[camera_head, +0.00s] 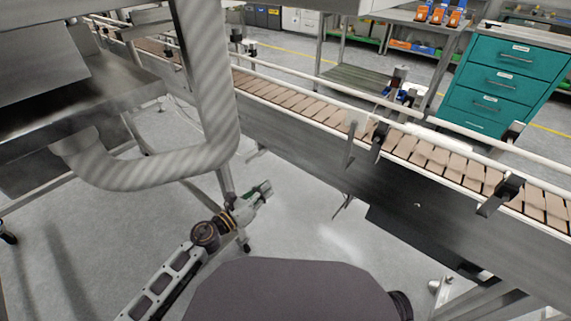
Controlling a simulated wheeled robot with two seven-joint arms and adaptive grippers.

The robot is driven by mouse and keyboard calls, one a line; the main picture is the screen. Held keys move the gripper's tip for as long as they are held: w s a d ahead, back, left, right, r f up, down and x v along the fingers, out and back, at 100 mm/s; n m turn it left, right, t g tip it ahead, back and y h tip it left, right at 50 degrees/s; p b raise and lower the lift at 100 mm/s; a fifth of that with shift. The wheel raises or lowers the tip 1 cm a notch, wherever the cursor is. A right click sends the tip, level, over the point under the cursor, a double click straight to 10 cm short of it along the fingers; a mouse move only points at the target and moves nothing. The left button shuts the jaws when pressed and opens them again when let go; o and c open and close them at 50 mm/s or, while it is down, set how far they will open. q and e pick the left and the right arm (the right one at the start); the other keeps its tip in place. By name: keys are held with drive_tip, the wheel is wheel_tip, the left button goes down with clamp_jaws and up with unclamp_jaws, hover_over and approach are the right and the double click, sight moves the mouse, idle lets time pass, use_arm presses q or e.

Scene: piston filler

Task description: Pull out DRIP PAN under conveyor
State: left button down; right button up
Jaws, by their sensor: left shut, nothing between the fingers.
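The conveyor (300,135) runs from upper left to lower right, with tan slats between pale guide rails. Under its right part a dark, flat pan-like piece (410,232) juts out below the metal side; it looks like the drip pan, but no handle or label can be made out. My left gripper (264,190) is at the end of the arm coming in from the lower left. It is shut and empty, below the conveyor and left of the dark piece, clearly apart from it. My right gripper is not in view.
A thick ribbed hose (207,90) hangs from the steel machine (95,95) at left, close above my left arm. Conveyor legs (480,297) stand at lower right. A teal drawer cabinet (505,80) stands behind the conveyor. Grey floor (310,225) between gripper and dark piece looks clear.

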use_arm(q)
drive_tip(key=shift+w+a+m, duration=0.15)
drive_tip(key=shift+a+m, duration=0.05)
drive_tip(key=shift+m, duration=0.85)
drive_tip(key=shift+w+a+m, duration=0.15)
drive_tip(key=shift+a+m, duration=0.05)
drive_tip(key=shift+m, duration=0.85)
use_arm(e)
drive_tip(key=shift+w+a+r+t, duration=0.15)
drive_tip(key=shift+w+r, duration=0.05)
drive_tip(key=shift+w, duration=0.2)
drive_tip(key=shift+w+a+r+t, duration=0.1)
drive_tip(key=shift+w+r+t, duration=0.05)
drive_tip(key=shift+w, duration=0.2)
use_arm(q)
drive_tip(key=shift+w+d, duration=0.1)
drive_tip(key=shift+w, duration=0.05)
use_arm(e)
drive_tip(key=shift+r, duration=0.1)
use_arm(q)
drive_tip(key=x, duration=1.3)
drive_tip(key=shift+w, duration=0.35)
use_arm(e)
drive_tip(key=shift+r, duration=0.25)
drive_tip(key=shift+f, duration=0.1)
use_arm(q)
drive_tip(key=shift+w, duration=0.1)
